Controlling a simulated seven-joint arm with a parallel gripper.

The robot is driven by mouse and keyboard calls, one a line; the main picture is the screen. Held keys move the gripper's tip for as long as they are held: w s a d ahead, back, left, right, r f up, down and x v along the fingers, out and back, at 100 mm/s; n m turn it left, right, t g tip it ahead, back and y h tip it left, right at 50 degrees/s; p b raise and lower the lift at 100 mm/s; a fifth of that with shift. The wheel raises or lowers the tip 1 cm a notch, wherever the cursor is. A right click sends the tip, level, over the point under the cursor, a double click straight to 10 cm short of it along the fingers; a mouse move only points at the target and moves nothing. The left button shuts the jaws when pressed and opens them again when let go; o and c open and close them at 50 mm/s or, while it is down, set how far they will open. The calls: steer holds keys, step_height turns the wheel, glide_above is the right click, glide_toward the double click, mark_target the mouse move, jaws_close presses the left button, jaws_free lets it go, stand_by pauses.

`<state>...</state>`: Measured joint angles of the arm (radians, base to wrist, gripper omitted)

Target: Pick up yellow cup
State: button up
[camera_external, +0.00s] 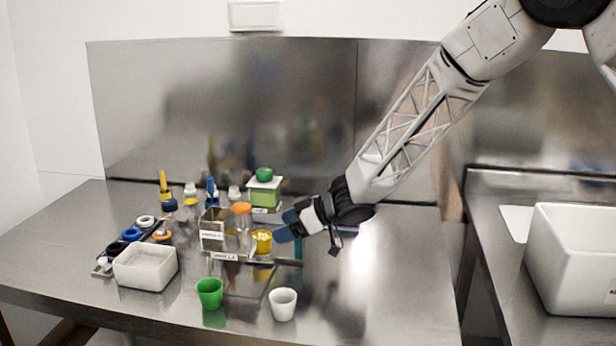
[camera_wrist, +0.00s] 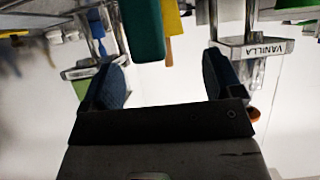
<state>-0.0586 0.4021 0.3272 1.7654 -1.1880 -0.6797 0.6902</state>
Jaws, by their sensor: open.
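The yellow cup (camera_external: 262,243) stands at the middle of the steel table in the external view, just left of my gripper's tips. My gripper (camera_external: 284,229) reaches in from the upper right, its blue fingertips close to the cup; I cannot tell whether they touch it. In the wrist view my gripper (camera_wrist: 165,78) is open, with its two dark blue fingers wide apart and nothing clearly between them. A yellow patch (camera_wrist: 172,22) shows at the top of the wrist view, partly hidden by a teal block (camera_wrist: 142,30); I cannot tell whether it is the cup.
A labelled holder (camera_external: 213,232) and an orange-capped bottle (camera_external: 242,222) stand left of the cup. A green cup (camera_external: 210,293) and a white cup (camera_external: 283,304) are in front. A white tub (camera_external: 146,267) is at left. The table's right part is clear.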

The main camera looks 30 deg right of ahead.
mark_target(264, 236)
steer(key=shift+w+a+f, duration=0.35)
steer(key=shift+w+a, duration=0.05)
steer(key=shift+a, duration=0.05)
steer(key=shift+x, duration=2.55)
steer(key=shift+a, duration=0.1)
steer(key=c, duration=1)
